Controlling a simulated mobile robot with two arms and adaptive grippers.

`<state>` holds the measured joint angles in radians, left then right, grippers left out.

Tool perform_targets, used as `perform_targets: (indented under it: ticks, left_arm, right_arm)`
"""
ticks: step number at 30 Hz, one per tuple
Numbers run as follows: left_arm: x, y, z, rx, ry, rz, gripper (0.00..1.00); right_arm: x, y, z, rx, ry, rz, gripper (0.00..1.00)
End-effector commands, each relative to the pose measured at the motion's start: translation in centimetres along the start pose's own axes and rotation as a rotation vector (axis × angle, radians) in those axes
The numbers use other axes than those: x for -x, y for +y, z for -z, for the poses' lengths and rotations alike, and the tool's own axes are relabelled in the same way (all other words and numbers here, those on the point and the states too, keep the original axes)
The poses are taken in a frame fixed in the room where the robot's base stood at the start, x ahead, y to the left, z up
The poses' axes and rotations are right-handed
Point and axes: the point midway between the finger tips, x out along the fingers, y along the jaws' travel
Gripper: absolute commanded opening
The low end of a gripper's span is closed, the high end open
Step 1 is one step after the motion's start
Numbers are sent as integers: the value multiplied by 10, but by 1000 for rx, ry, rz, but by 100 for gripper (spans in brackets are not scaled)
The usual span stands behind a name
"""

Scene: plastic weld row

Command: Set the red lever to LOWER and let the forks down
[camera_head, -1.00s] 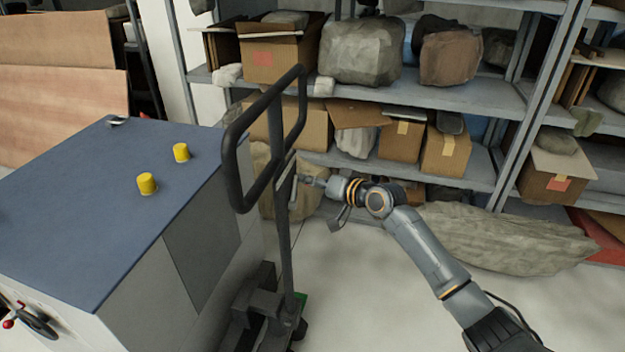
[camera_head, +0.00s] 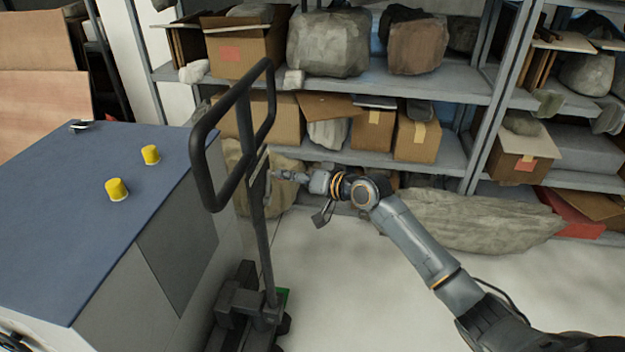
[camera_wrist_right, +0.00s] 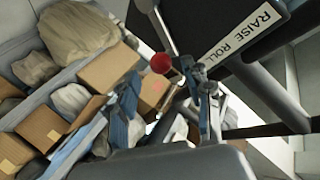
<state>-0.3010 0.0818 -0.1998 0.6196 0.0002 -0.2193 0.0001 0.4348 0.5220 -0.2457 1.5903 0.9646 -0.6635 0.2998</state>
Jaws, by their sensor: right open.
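The pallet truck's black loop handle (camera_head: 203,165) stands upright on its dark post (camera_head: 264,240) beside the blue-topped cabinet. The red lever knob (camera_wrist_right: 161,63) shows in the right wrist view, near a white label (camera_wrist_right: 240,35) reading RAISE and ROLL; no LOWER word is readable. My right gripper (camera_head: 282,175) is just right of the post, pointing at it. In the right wrist view my right gripper (camera_wrist_right: 167,90) is open, its fingers on either side of the view below the knob. I cannot tell whether they touch it. The forks are hidden. My left gripper is out of view.
The blue-topped cabinet (camera_head: 90,185) with two yellow knobs (camera_head: 117,189) stands close on the left. Grey shelving (camera_head: 430,82) with boxes and wrapped bundles fills the back. A large wrapped bundle (camera_head: 480,220) lies at its foot. The floor (camera_head: 350,290) right of the truck is clear.

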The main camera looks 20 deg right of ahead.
Motion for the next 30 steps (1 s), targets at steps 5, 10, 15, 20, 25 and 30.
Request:
perform_targets:
  ticks: [5, 10, 15, 20, 25, 30]
  left_arm:
    - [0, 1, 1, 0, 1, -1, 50]
    - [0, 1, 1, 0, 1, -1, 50]
    - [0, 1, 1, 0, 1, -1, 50]
    - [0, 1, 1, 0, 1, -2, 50]
    - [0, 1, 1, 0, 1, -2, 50]
    - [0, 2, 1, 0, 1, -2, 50]
  right_arm:
    - [42, 2, -1, 3, -1, -3, 50]
    - [72, 2, -1, 2, -2, -3, 50]
    - [88, 1, 0, 0, -1, -1, 50]
    - [91, 0, 0, -1, -1, 0, 50]
    - [91, 0, 0, -1, 0, 0, 50]
    - [90, 0, 0, -1, 0, 0, 50]
